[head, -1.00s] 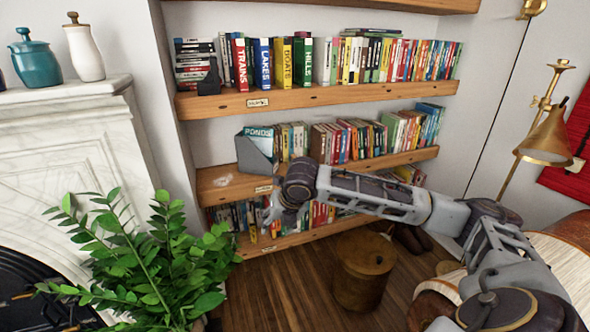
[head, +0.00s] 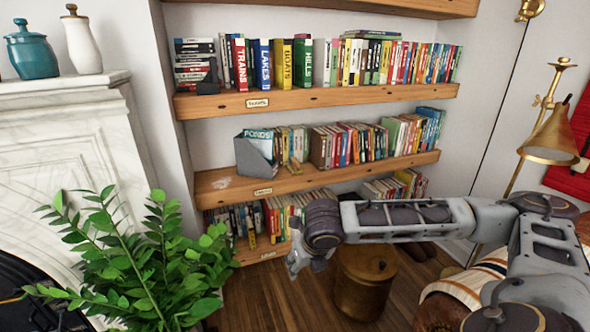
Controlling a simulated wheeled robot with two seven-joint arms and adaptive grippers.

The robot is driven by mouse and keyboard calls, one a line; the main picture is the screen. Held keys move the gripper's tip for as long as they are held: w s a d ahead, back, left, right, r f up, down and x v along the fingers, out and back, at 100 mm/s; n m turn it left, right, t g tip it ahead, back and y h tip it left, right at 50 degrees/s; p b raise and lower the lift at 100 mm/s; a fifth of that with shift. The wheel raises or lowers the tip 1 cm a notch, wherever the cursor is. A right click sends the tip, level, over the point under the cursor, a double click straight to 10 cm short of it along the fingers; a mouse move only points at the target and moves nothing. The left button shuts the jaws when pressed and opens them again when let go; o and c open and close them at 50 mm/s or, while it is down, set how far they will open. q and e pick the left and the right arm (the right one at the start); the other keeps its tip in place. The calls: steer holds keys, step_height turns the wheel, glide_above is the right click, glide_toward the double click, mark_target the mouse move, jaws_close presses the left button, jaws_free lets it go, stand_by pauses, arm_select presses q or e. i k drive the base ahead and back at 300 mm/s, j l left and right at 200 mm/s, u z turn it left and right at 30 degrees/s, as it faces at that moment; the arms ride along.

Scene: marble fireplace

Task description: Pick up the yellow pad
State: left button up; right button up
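A small flat yellowish thing (head: 294,166), possibly the yellow pad, lies near the front of the middle shelf (head: 226,183). It is just right of a grey file holder (head: 255,153) with a PONDS book in it. It is too small to be sure of. My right gripper (head: 297,262) hangs in front of the bottom shelf, below the yellowish thing and clear of it. Its fingers are small and turned, so I cannot tell whether they are open. I see nothing held in them. My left gripper is not in view.
Rows of books fill the shelves. A leafy plant (head: 145,265) stands at the lower left beside the marble fireplace (head: 62,150). A brass lamp (head: 550,135) stands at the right.

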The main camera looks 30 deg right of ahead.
mark_target(294, 167)
steer(key=i+l, duration=1.6)
steer(key=l, duration=0.15)
